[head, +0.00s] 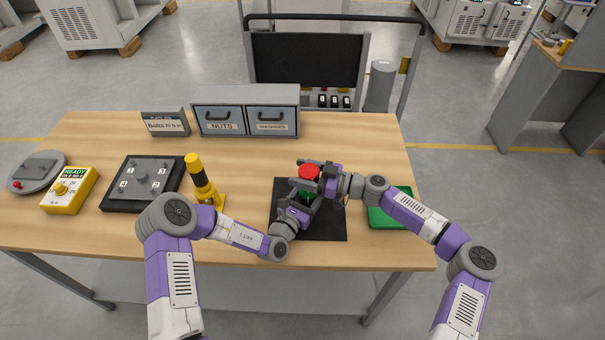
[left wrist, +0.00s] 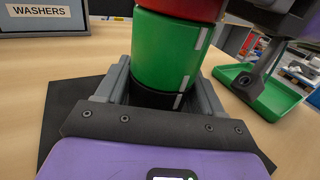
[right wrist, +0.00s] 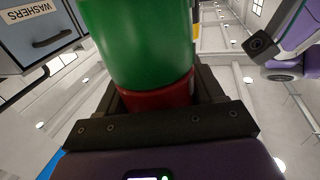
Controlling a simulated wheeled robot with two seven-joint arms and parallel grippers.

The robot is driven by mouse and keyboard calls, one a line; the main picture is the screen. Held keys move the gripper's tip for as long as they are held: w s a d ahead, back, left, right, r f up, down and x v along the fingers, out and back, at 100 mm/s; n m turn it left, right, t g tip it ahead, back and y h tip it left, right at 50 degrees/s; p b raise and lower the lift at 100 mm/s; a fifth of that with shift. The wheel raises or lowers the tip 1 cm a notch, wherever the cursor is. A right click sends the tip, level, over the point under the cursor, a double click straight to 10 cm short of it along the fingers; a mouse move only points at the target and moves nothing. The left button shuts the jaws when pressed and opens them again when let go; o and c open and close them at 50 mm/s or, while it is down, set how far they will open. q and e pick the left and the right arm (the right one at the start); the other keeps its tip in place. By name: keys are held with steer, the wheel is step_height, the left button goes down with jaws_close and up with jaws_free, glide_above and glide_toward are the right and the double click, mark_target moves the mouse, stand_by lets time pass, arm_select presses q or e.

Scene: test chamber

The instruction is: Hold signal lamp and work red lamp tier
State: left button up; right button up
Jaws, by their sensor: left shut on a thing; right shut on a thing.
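The signal lamp stands on end over the black mat (head: 325,224), with a red tier (head: 309,171) on top and a green tier (left wrist: 165,50) below it. A black base (left wrist: 155,98) shows under the green tier in the left wrist view. My left gripper (head: 302,197) is shut on the lamp low down, around the black base. My right gripper (head: 306,174) is shut on the red tier, which sits between its jaws in the right wrist view (right wrist: 158,98). The fingers hide much of the lamp in the head view. The red and green tiers look joined.
A green tray (head: 385,220) lies right of the mat, under my right forearm. A yellow-and-black post (head: 200,178) stands left of my left forearm.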

steer(key=shift+w+d+m+t+h, duration=0.15)
steer(key=shift+m+t+h, duration=0.55)
steer(key=shift+m+t, duration=0.6)
steer(key=shift+w+d+m+t+h, duration=0.15)
steer(key=shift+m+t+h, duration=0.6)
steer(key=shift+t, duration=0.95)
steer(key=shift+a, duration=0.1)
steer(key=o, duration=1)
steer(key=v, duration=1.2)
arm_select(q)
steer(key=o, duration=1.4)
